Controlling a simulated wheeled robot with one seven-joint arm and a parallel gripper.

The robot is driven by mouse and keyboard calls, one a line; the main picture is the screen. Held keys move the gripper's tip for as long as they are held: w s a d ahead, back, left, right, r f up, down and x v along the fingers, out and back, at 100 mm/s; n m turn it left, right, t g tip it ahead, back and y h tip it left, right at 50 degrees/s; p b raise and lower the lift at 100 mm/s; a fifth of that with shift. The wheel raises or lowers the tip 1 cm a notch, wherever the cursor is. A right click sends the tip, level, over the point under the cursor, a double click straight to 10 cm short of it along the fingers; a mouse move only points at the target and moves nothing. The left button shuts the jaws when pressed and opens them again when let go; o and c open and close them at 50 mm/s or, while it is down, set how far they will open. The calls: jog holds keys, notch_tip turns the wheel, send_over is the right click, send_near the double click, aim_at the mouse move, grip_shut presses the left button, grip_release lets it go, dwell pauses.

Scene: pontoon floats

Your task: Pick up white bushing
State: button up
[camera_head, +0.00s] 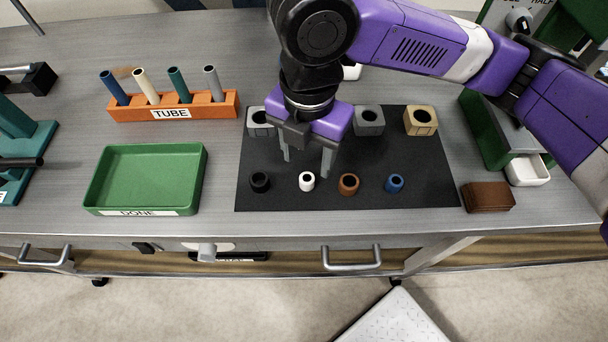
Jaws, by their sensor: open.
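The white bushing (307,181) is a small hollow ring standing on the black mat (420,195) near its front edge. It sits in a row between a black bushing (260,182) on the left and a brown bushing (348,184) on the right. A blue bushing (395,183) stands at the right end of the row. My gripper (306,166) points down over the mat, just behind and above the white bushing. Its two fingers are apart with nothing between them. My gripper hides part of the back of the mat.
Behind the row stand bored blocks: a light one (261,121), a grey one (369,121) and a tan one (420,120). An empty green DONE tray (146,179) and an orange TUBE rack (215,107) stand left. A brown block (488,197) lies right of the mat.

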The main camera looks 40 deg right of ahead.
aim_at(307, 177)
notch_tip(307, 177, down, 7)
jog(key=shift+w+d+f, duration=0.1)
jog(key=shift+w+f, duration=0.05)
jog(key=shift+f, duration=0.05)
dwell(0.3)
jog(key=shift+c, duration=0.4)
grip_shut()
